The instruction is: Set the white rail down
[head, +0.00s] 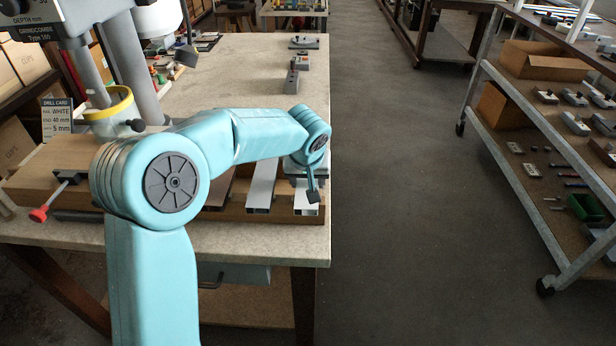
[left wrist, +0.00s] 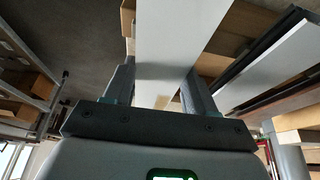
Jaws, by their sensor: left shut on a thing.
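My left gripper (head: 306,180) is at the right end of the wooden rack (head: 231,213), its jaws mostly hidden by my own wrist in the head view. It is shut on a white rail (head: 306,211), whose near end shows below the jaws. In the left wrist view, the white rail (left wrist: 172,38) runs between the two fingers of the left gripper (left wrist: 157,78). The rail's near end looks about level with the rack top; I cannot tell whether it touches. My right gripper is not in view.
A second pale rail (head: 262,186) lies on the rack to the left. A drill press (head: 95,75) with a drill card (head: 57,119) stands at the left. Small dark-and-grey blocks (head: 292,82) sit farther back on the bench (head: 245,70). A wheeled shelf (head: 545,130) is across the aisle.

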